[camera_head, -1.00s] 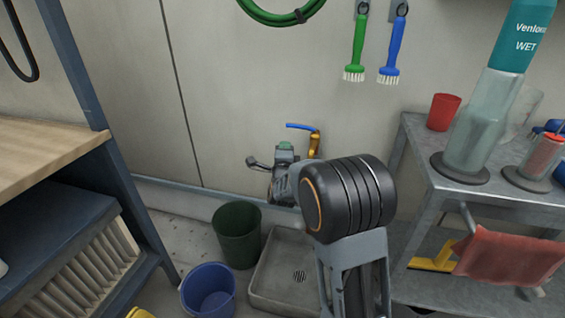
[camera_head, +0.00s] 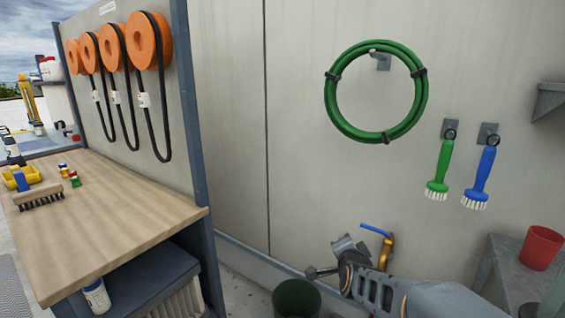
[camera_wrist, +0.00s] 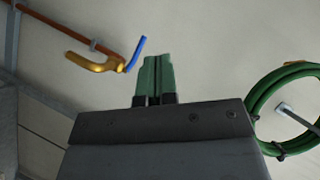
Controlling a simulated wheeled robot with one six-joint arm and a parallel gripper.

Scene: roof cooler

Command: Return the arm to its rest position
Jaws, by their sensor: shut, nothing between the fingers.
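My gripper (camera_wrist: 154,79) shows in the wrist view with its two green fingers closed together and nothing between them. In the head view my arm reaches in from the lower right, and its wrist end (camera_head: 347,246) is in front of the wall near the brass tap (camera_head: 385,251) with a blue lever. The fingers cannot be made out clearly in the head view. In the wrist view the tap (camera_wrist: 97,65) is left of the fingertips, with bare wall between them.
A green hose coil (camera_head: 422,95) hangs on the wall above. Green (camera_head: 440,172) and blue (camera_head: 482,178) brushes hang to the right. A dark green bin (camera_head: 297,299) stands below the arm. A red cup (camera_head: 541,248) is on the right. A wooden bench (camera_head: 110,215) stands left.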

